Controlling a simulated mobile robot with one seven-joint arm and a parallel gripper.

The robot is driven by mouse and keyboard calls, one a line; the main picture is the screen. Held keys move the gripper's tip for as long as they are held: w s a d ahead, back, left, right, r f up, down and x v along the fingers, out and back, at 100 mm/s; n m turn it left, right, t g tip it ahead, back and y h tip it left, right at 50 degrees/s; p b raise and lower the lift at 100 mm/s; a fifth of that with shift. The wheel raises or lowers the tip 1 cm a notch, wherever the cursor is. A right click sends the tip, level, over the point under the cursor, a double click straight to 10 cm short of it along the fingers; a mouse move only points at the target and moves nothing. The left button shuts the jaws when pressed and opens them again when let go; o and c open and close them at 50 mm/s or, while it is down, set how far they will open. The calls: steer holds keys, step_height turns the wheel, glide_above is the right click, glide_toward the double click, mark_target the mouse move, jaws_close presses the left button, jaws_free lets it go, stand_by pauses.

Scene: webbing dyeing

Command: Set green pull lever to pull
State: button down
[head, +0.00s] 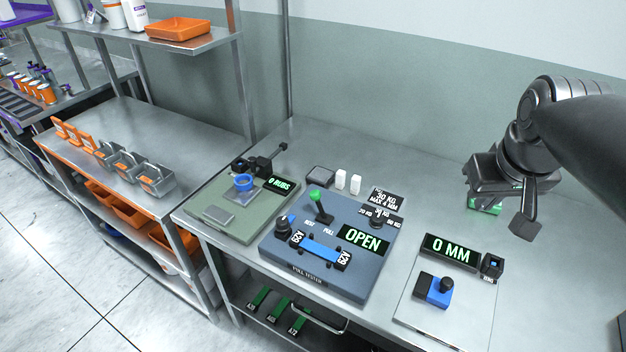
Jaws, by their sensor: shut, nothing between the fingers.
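The green pull lever (315,195) stands on the blue-grey pull tester (345,284), with a round green knob on a dark stem. Its knob leans to the left of its base, the side of the REST label (309,223); the PULL label (328,231) is to the right. The tester's display (363,241) reads OPEN. My gripper (525,228) is shut and empty, above the table well to the right of the lever, touching nothing that I can see.
A green rubbing device (228,222) showing 0 RUBS stands left of the tester. A gauge (452,250) reading 0 MM is to the right. Small white blocks (341,179) and a 30 KG sign (388,197) stand behind.

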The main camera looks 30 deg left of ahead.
steer(key=w+a+n, duration=0.2)
steer(key=w+a, duration=0.3)
steer(key=a, duration=0.3)
steer(key=n+g, duration=0.2)
steer(key=n, duration=0.3)
glide_above(318, 205)
steer(key=w+d, duration=0.3)
steer(key=d, duration=0.3)
step_height(318, 205, down, 4)
steer(key=f, duration=0.1)
steer(key=s+a+f+n, duration=0.1)
steer(key=a+f, duration=0.1)
steer(key=a, duration=0.4)
steer(key=a+f+n+g, duration=0.1)
steer(key=a+f+n, duration=0.1)
steer(key=a, duration=0.4)
steer(key=shift+s+a+f+y, duration=0.15)
steer(key=shift+s+f+y, duration=0.2)
steer(key=shift+f, duration=0.2)
